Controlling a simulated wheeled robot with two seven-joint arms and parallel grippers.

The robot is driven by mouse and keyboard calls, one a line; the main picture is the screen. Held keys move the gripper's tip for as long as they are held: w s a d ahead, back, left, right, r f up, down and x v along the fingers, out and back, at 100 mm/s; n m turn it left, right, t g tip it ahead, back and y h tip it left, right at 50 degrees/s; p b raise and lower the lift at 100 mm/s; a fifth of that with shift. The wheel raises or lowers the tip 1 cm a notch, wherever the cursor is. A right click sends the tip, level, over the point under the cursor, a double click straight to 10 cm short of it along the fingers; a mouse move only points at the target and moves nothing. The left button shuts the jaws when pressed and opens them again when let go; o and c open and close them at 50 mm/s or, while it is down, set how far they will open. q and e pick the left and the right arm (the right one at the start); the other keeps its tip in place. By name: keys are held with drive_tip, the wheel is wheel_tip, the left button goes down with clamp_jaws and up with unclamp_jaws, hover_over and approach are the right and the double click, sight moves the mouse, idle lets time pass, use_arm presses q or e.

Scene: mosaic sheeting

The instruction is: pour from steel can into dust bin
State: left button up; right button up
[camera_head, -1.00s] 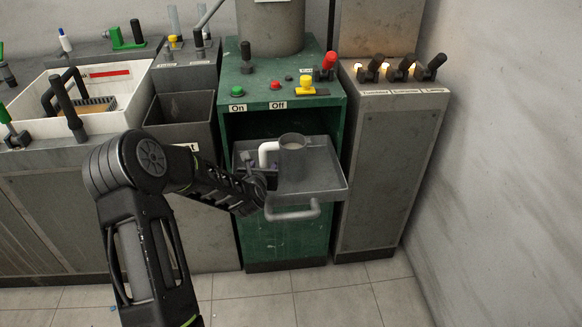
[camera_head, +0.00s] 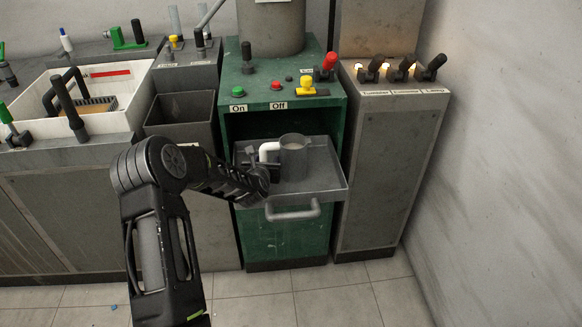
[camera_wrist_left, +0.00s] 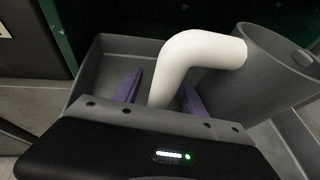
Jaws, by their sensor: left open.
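The steel can (camera_head: 293,158) is a grey cylinder with a white bent handle (camera_head: 266,150). It stands upright in the grey pull-out tray (camera_head: 322,187) of the green cabinet. In the left wrist view the can (camera_wrist_left: 262,78) is at the upper right, and its white handle (camera_wrist_left: 172,66) runs down between my purple fingertips. My left gripper (camera_wrist_left: 160,90) is open, with a finger on each side of the handle. The dust bin (camera_head: 181,110) appears to be the open dark grey bin left of the green cabinet; its label is mostly hidden by my arm. My right gripper is not seen.
The tray's front handle (camera_head: 292,211) sticks out below it. The green cabinet top (camera_head: 263,82) carries buttons and levers. A white-rimmed sink (camera_head: 28,91) stands left. A grey cabinet (camera_head: 392,165) with levers and a bare wall stand right.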

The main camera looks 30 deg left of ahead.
use_arm(q)
drive_tip(key=shift+c, duration=0.2)
clamp_jaws()
idle(0.5)
idle(0.9)
